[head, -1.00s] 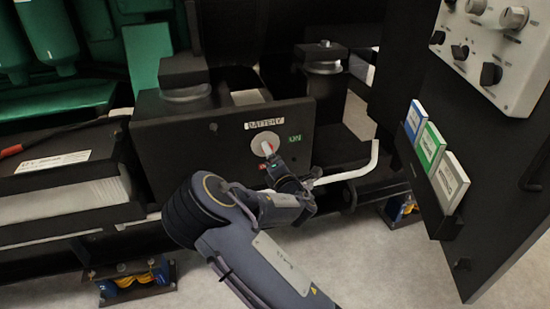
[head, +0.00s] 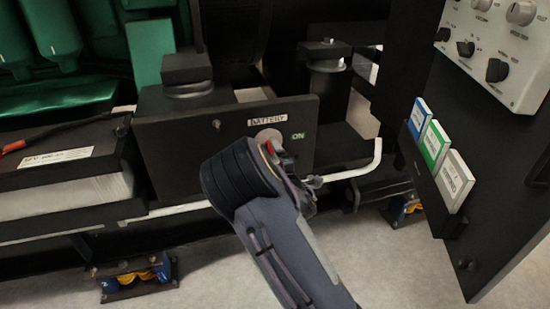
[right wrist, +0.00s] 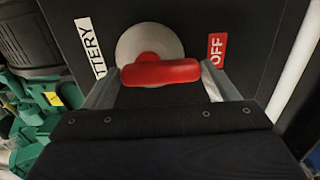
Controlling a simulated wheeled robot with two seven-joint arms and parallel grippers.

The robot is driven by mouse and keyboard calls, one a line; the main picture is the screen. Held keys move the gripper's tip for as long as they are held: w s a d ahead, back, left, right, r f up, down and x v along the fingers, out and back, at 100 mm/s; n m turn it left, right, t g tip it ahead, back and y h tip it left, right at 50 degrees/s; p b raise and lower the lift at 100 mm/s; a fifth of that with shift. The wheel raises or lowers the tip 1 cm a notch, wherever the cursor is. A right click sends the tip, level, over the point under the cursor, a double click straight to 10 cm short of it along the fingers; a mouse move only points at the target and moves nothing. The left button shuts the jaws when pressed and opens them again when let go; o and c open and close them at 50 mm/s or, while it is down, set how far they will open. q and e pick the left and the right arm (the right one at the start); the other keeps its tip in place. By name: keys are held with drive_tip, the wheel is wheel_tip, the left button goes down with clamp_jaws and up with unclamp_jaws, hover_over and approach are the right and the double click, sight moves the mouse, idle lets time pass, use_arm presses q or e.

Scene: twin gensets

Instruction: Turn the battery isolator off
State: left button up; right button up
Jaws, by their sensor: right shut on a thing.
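The battery isolator is a pale round disc (head: 267,136) with a red handle (right wrist: 160,72), on a black panel (head: 170,150) under a BATTERY label (head: 277,120). A green ON label (head: 298,136) is right of the disc in the head view. A red OFF label (right wrist: 216,53) shows in the right wrist view. My right gripper (head: 283,158) is shut on the red handle, one finger at each end. My forearm hides the lower panel in the head view. My left gripper is out of view.
An open black door (head: 485,150) stands at the right, with a knob panel (head: 497,45) and a rack of booklets (head: 437,150). A white pipe (head: 352,172) runs below the isolator. A black battery box (head: 62,160) stands left.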

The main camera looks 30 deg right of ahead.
drive_tip(key=o, duration=0.9)
drive_tip(key=shift+o, duration=0.2)
drive_tip(key=p+v, duration=0.1)
drive_tip(key=v, duration=0.7)
drive_tip(key=shift+w, duration=0.1)
